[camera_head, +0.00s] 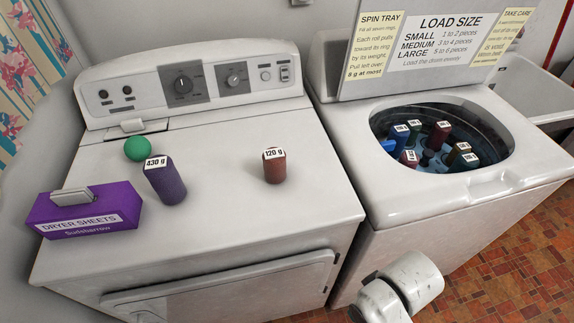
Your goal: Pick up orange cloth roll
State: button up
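No roll shows a bright orange. A rust-brown cloth roll (274,170), the nearest in colour on the dryer top, stands upright with a label on top reading 120 g. A larger purple roll (167,186) labelled 430 g stands to its left, apart from it. Several more labelled rolls stand in the open washer drum, including a dark red roll (436,137), a brown roll (457,155) and a blue roll (397,136); their small labels are hard to read. White rounded links of my arm show at the bottom right. My gripper's fingers are not in view.
The dryer top (225,222) has free room around and in front of the rust-brown roll. A green ball (138,149) and a purple dryer sheets box (85,213) sit at left. The washer (385,207) stands on the right, with a sign (435,45) behind its opening.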

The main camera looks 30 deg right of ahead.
aim_at(274, 158)
jog(key=k+l+u, duration=0.15)
jog(key=l, duration=0.3)
jog(key=k+l+u, duration=0.15)
jog(key=l, duration=0.3)
jog(key=k+l+u, duration=0.15)
jog(key=l, duration=0.25)
jog(key=k+l+u, duration=0.15)
jog(key=l, duration=0.25)
jog(key=k, duration=0.1)
